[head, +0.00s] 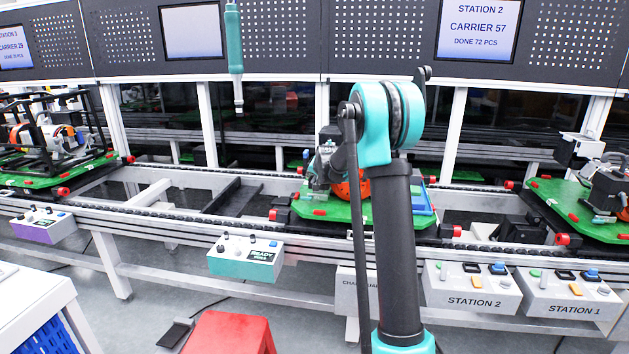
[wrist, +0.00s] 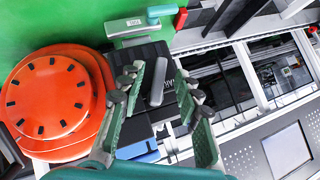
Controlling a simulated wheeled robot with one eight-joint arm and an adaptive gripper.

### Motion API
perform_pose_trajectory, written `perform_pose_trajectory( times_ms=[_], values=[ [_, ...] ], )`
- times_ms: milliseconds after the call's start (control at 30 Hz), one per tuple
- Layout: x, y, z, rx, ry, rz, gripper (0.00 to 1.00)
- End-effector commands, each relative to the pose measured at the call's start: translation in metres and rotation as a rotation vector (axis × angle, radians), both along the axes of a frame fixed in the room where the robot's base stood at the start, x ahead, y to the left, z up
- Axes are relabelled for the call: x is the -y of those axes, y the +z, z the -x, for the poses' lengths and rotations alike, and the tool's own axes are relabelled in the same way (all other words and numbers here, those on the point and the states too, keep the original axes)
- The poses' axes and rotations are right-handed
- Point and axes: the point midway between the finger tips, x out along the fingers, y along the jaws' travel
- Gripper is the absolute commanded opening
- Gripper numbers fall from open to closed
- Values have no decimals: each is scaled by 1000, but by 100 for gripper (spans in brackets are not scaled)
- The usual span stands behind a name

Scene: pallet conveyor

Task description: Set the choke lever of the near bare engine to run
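The near bare engine sits on a green pallet (head: 345,212) straight ahead; my arm hides most of it in the head view. In the wrist view its round orange cover (wrist: 48,98) is at left, beside a black housing (wrist: 150,58). A short grey lever (wrist: 158,82), which looks like the choke lever, stands out from the housing. My gripper (wrist: 159,74) is open, its two green fingers on either side of the lever with gaps visible. I cannot tell whether either finger touches it, nor read its setting.
Another bare engine (head: 609,188) stands on a pallet at right. A black-framed unit (head: 55,135) is on a pallet at left. A teal tool (head: 234,50) hangs above the conveyor. Control boxes (head: 245,258) line the front rail. A red stool (head: 230,333) stands in front.

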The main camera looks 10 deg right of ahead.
Motion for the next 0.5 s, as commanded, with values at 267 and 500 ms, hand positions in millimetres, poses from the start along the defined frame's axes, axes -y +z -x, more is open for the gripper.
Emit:
perform_pose_trajectory(
  times_ms=[267,500],
  values=[
    [-1,-11,-13,0,0,0,34],
    [-1,-11,-13,0,0,0,34]
  ],
)
